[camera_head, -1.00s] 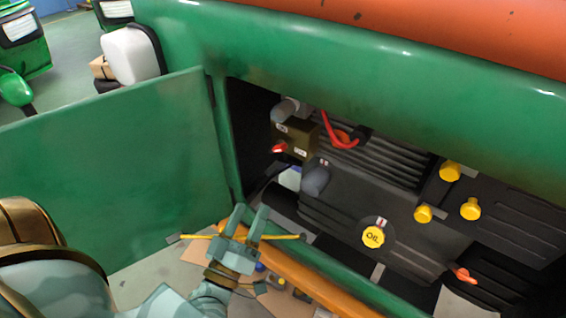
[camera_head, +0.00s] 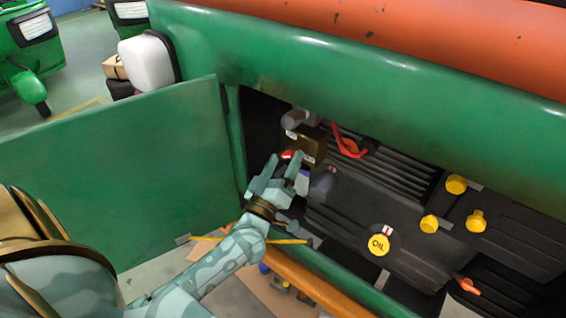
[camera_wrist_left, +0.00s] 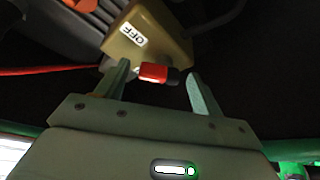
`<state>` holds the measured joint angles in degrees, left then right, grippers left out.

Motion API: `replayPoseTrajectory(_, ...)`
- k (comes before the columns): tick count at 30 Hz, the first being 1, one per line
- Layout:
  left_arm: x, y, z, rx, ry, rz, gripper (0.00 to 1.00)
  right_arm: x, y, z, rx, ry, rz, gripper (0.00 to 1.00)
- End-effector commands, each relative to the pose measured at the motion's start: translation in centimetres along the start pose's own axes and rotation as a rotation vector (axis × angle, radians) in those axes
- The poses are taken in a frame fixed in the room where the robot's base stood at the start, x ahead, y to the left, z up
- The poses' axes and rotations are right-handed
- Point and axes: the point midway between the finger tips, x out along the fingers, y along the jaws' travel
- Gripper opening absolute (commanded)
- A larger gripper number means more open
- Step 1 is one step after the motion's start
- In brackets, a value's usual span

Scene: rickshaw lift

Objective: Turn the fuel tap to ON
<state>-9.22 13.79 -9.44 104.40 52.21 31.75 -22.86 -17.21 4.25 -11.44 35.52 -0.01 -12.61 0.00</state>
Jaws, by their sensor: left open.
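The fuel tap's red lever (camera_head: 287,155) sticks out from a brass-brown tap body (camera_head: 307,143) in the left part of the engine bay. In the left wrist view the red lever (camera_wrist_left: 153,72) lies between my open fingers, and the tap body (camera_wrist_left: 150,38) above it carries an OFF label (camera_wrist_left: 134,35). My left gripper (camera_head: 281,167) is open just in front of the lever; in the wrist view its fingertips (camera_wrist_left: 157,75) stand on either side of it. I cannot tell whether a finger touches it. My right gripper does not show.
A green side panel (camera_head: 120,175) stands open at the left. The engine bay holds a yellow OIL cap (camera_head: 379,245), several yellow knobs (camera_head: 456,184) and a red cable (camera_head: 345,146). An orange rail (camera_head: 310,285) runs along the lower edge.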

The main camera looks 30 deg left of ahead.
Motion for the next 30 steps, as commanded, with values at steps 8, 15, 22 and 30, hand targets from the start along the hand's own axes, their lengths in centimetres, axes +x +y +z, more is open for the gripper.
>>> replayPoseTrajectory(8, 0.0, 0.0, 0.0, 0.000, 0.000, 0.000, 0.23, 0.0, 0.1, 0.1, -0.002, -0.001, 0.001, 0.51)
replayPoseTrajectory(15, 0.0, 0.1, -0.1, -0.022, 0.000, -0.009, 0.23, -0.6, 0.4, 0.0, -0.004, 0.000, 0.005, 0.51)
replayPoseTrajectory(22, 0.1, 0.5, -0.4, -0.123, -0.001, -0.051, 0.23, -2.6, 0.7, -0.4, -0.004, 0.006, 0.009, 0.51)
replayPoseTrajectory(30, 0.3, 0.8, -0.7, -0.338, -0.001, -0.141, 0.23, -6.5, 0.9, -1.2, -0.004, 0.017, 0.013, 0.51)
